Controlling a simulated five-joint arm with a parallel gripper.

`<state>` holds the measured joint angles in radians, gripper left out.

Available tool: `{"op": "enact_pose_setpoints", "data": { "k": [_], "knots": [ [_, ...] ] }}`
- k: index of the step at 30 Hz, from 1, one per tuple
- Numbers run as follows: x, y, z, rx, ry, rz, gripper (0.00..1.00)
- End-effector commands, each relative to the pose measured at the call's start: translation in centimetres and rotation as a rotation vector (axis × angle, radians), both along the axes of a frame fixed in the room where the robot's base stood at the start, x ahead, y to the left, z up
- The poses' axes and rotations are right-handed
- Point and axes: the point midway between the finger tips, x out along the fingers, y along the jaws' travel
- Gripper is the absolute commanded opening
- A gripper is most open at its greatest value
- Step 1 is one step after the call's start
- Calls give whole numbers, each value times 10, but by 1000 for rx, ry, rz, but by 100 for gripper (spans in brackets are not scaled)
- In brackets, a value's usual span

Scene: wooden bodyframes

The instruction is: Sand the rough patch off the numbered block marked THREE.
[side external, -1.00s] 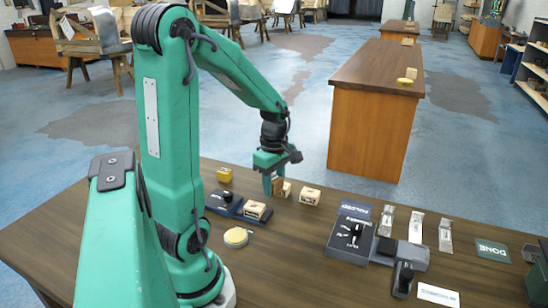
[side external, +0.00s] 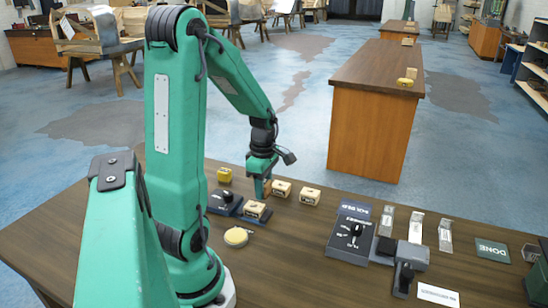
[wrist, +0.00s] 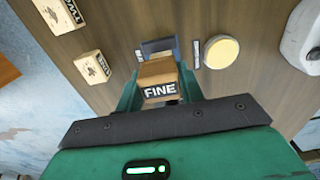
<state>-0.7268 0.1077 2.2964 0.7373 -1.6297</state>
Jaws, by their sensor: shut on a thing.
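My gripper (side external: 263,194) is shut on a wooden sanding block marked FINE, whose label faces up in the wrist view (wrist: 160,90). It is just behind a pale wooden block (side external: 256,210) on a dark blue holder (side external: 224,209). Part of the holder shows past the held block in the wrist view (wrist: 157,46); the block on it is hidden there. Two pale blocks (side external: 281,188) (side external: 310,196) stand to the right of my gripper. In the wrist view, one (wrist: 60,12) appears marked TWO; the other's (wrist: 93,67) mark is unclear. I cannot read THREE anywhere.
A round yellow disc (side external: 236,237) lies in front of the holder, and a yellow block (side external: 225,174) stands behind it. A grey control box (side external: 350,235) with a black knob, several clear-topped pieces and a green DONE card (side external: 492,250) are at right. Bare wood lies between.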

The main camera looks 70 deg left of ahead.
Motion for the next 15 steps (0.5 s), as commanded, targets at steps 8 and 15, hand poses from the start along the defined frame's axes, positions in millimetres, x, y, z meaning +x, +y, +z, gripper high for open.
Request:
{"op": "enact_pose_setpoints", "data": {
  "k": [8,15],
  "knots": [
    [0,0,-26,-2,2,-1,19],
    [-2,1,-52,-1,1,1,20]
  ]
}}
